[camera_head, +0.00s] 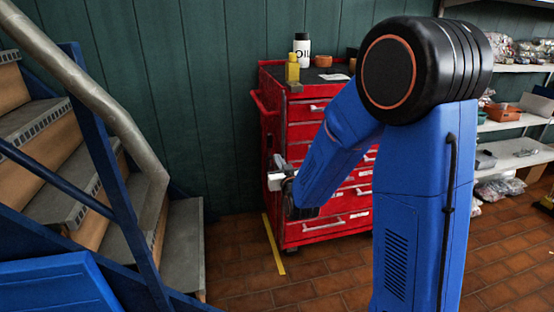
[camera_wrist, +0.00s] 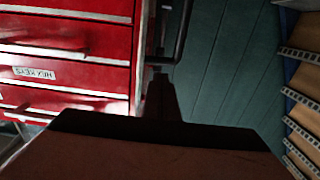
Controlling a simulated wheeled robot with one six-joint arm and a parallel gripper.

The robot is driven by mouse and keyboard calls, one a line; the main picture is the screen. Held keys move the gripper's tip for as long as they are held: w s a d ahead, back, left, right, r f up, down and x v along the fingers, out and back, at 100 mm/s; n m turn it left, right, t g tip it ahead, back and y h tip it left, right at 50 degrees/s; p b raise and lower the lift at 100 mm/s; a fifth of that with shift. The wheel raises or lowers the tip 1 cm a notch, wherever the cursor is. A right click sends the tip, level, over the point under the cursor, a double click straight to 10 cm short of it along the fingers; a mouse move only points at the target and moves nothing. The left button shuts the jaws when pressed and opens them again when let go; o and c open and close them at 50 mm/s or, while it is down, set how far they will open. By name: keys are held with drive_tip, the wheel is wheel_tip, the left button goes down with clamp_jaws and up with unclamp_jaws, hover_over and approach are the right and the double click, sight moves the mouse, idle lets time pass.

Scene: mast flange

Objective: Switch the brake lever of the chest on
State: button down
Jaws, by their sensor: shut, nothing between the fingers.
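The red tool chest (camera_head: 308,132) stands against the green wall, with drawers facing front. My gripper (camera_head: 273,172) is at its left side in the head view, partly hidden by my wrist. In the wrist view the chest's red drawer fronts (camera_wrist: 70,62) fill the left, upside down. My gripper (camera_wrist: 161,82) looks dark and shut there, beside the chest's edge, with nothing seen between the fingers. A dark bent bar (camera_wrist: 183,38) stands out from the chest's side just beyond the fingertips. I cannot tell whether it is the brake lever, or whether the fingers touch it.
Stairs (camera_head: 180,240) with a metal handrail (camera_head: 110,112) stand at the left. A white bottle (camera_head: 302,48) and a yellow bottle (camera_head: 292,70) stand on the chest. Shelves (camera_head: 518,120) with goods are at the right. Some tiled floor is free before the chest.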

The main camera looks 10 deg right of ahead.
sight(269, 142)
drive_tip(key=w, duration=1.1)
drive_tip(key=shift+w, duration=0.4)
